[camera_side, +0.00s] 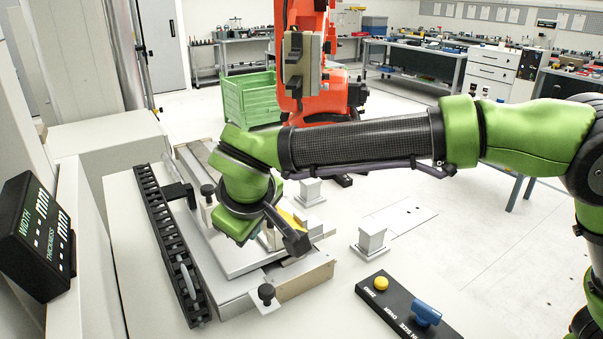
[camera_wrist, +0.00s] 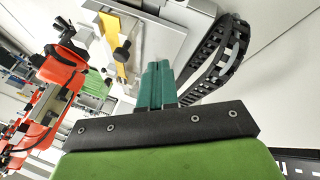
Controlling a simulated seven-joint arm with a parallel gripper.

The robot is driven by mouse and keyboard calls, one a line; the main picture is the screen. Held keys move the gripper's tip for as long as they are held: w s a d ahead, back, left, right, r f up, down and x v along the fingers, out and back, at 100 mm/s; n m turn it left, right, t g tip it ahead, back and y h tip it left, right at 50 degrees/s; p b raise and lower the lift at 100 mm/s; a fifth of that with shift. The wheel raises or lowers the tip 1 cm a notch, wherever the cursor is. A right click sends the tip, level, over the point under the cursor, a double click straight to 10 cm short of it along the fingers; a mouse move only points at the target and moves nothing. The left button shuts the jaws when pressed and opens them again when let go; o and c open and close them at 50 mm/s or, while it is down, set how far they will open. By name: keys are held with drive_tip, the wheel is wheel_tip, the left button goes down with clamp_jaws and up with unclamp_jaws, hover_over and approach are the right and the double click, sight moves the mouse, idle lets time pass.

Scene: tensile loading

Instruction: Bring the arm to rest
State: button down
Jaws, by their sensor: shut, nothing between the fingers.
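My gripper (camera_wrist: 156,70) shows in the wrist view as two teal fingers pressed together, with nothing between them. In the side view my green and black arm reaches in from the right. Its wrist is over the metal fixture (camera_side: 300,286), and the fingers are mostly hidden there behind the wrist. A yellow piece (camera_wrist: 112,38) lies on the fixture, left of and beyond the fingertips in the wrist view. I cannot tell how far the fingers are above the fixture.
A black cable chain (camera_side: 168,245) runs along the fixture's left side. A width and thickness display (camera_side: 38,237) stands at far left. A black control panel (camera_side: 400,312) with a yellow button and blue knob is in front. An orange robot (camera_side: 318,75) and green crate (camera_side: 250,100) are behind.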

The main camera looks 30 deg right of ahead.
drive_tip(key=s+d+m+y, duration=0.2)
drive_tip(key=s+d+m, duration=0.2)
drive_tip(key=s+d, duration=0.5)
drive_tip(key=s+d+r+m+t+y, duration=0.1)
drive_tip(key=s+d+m, duration=0.4)
drive_tip(key=s+d, duration=0.5)
drive_tip(key=shift+d+r+y, duration=0.15)
drive_tip(key=shift+d+y, duration=0.45)
drive_tip(key=shift+d, duration=3.55)
